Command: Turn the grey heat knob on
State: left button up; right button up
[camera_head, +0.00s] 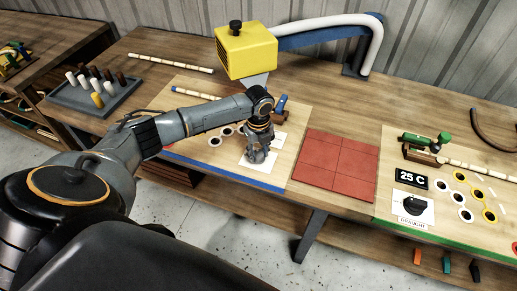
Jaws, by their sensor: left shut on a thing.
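My left arm reaches in from the left over the blue-edged board. My left gripper (258,150) points down at a white card (248,166) on that board and is shut on the grey heat knob. The gripper hides most of the knob, so how far it is turned cannot be told. My right gripper is out of view.
A yellow box (246,50) with a black knob and a white hose stands behind the gripper. Red tiles (336,166) lie to its right. Farther right are a "25 C" display (411,178) and a black dial (413,206). A grey peg tray (94,96) stands at left.

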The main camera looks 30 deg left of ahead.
aim_at(258, 154)
pick_arm(q)
jog(key=m, duration=0.3)
jog(key=shift+m, duration=1.9)
jog(key=o, duration=1.2)
jog(key=shift+c, duration=0.2)
notch_tip(258, 154, up, 12)
